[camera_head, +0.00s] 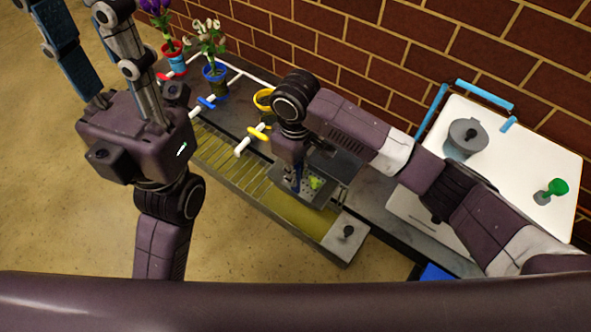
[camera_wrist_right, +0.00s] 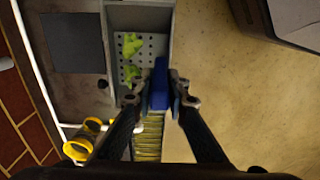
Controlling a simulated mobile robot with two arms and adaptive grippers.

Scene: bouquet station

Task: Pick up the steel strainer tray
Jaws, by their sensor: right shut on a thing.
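The steel strainer tray (camera_head: 325,194) is a grey perforated tray with small green pieces in it, at the bench's middle in the head view. In the right wrist view the tray (camera_wrist_right: 151,45) lies ahead of the fingers, its holes and green pieces visible. My right gripper (camera_head: 296,185) comes down from above and is shut on the tray's edge.
A slatted trough (camera_head: 225,160) runs along the bench's front. Potted flowers (camera_head: 213,68) and pipes with coloured valves (camera_head: 206,103) stand at the back left. A yellow-rimmed pot (camera_head: 263,99) is behind my right arm. A white surface (camera_head: 515,150) holds a steel can (camera_head: 465,138) and a green item (camera_head: 556,187).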

